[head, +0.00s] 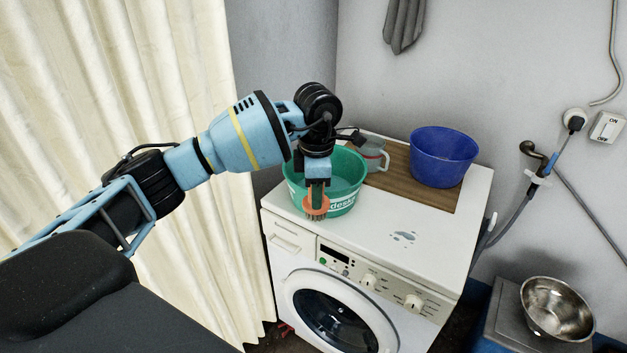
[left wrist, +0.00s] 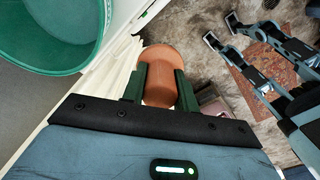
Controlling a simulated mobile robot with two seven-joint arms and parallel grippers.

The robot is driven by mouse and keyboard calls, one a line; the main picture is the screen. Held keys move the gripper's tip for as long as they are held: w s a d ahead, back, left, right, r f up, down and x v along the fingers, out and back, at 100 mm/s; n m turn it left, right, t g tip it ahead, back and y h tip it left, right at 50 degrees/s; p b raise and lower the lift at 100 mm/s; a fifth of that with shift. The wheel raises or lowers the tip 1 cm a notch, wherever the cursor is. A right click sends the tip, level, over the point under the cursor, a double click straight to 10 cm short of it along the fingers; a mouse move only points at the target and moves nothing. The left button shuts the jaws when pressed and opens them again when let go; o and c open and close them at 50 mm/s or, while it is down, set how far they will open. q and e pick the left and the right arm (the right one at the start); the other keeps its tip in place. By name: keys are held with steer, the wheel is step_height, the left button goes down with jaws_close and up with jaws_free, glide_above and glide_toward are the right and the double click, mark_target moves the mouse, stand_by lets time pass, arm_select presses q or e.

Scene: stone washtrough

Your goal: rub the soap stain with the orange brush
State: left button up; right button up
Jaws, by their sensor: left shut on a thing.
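My left gripper (head: 317,190) is shut on the orange brush (head: 316,206), which hangs bristles down in front of the green basin's near side. The left wrist view shows the brush's round orange-brown body (left wrist: 160,75) between the two green fingers. The soap stain (head: 404,236) is a small bluish-grey patch of splotches on the white top of the washing machine (head: 365,225). The brush is to the left of the stain and apart from it. My right gripper is not in view.
The green basin (head: 352,169) holds water, close behind the brush. A steel bowl (head: 556,308) is lower right. The top around the stain is clear.

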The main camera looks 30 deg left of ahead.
mark_target(323, 208)
arm_select(q)
steer(key=s+d+m, duration=0.1)
steer(key=m, duration=0.3)
steer(key=s+d+m, duration=0.1)
steer(key=m, duration=0.4)
steer(key=s+d+m, duration=0.1)
steer(key=m, duration=0.3)
steer(key=shift+s+d+f+m, duration=0.2)
steer(key=shift+f+m, duration=0.1)
steer(key=shift+f, duration=0.05)
steer(key=s+m, duration=0.1)
steer(key=m, duration=0.2)
steer(key=s+d+m, duration=0.1)
steer(key=m, duration=0.3)
steer(key=s+d+m, duration=0.1)
steer(key=m, duration=0.2)
steer(key=shift+d+f+m, duration=0.15)
steer(key=shift+f+m, duration=0.1)
steer(key=shift+m, duration=0.05)
